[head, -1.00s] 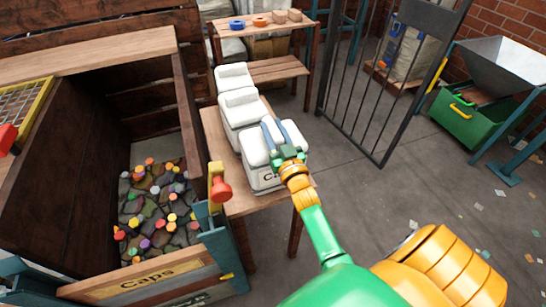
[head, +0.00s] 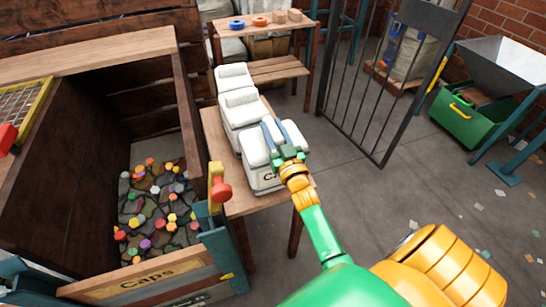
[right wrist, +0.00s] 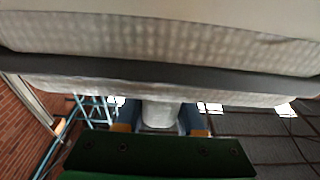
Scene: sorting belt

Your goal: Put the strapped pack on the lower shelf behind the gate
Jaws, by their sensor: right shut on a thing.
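Three white packs stand in a row on a wooden table in the head view. My right gripper (head: 273,134) is at the top of the nearest pack (head: 262,177), which has a partly hidden dark-lettered label. Its blue fingers are shut on a raised white part of this pack. In the right wrist view the fingers (right wrist: 160,115) sit either side of a white piece, and a dark strap (right wrist: 160,72) crosses the white pack. The pack appears to rest on the table. The barred gate (head: 390,82) stands at the back right. A wooden rack's lower shelf (head: 272,70) is bare. My left gripper is out of view.
The other packs (head: 240,106) stand close behind the held one. A large wooden bin (head: 185,110) with coloured caps stands at left, with a red knob (head: 221,191) beside the table. A green box (head: 465,122) under a metal hopper is at right. Open floor lies between table and gate.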

